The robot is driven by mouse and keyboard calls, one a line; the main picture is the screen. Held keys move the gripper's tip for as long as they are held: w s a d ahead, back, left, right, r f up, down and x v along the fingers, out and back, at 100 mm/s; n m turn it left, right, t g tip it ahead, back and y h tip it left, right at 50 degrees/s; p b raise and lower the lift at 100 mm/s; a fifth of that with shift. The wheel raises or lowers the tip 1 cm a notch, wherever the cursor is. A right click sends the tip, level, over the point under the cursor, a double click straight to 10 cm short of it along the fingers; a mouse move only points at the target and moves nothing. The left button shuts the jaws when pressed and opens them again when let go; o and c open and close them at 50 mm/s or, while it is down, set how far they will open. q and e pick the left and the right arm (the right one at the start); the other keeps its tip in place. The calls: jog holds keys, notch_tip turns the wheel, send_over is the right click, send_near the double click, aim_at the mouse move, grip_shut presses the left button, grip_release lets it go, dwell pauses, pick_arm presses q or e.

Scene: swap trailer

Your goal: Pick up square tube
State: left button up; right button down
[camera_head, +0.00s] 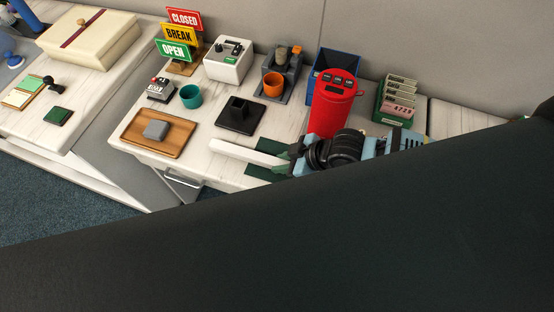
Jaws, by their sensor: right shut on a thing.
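A white square tube (243,153) shows in the head view near the front of the white worktop, lying lengthwise left to right. Its right end is in my right gripper (287,159), which is shut on it. I cannot tell whether the tube touches the worktop. A dark green mat (258,174) shows below and behind the tube. A black square stand with a short post (240,115) is just behind the tube, apart from it. My left gripper is not in view.
A wooden tray (136,134) with a grey block (156,130) lies left of the tube. A red canister (331,108) stands close behind my right gripper. A teal cup (190,96), an orange cup (273,85) and a sign stack (179,51) stand farther back. A large dark shape hides the lower right.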

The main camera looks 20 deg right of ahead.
aim_at(269, 161)
jog(key=shift+r, duration=0.75)
jog(key=shift+s+r, duration=0.25)
jog(key=shift+r, duration=0.75)
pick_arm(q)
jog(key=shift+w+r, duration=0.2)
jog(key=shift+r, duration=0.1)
pick_arm(e)
jog(key=s+d+r, duration=0.1)
jog(key=s+d, duration=0.1)
jog(key=s, duration=1.3)
jog(key=shift+s+d+r, duration=0.15)
jog(key=shift+s, duration=0.05)
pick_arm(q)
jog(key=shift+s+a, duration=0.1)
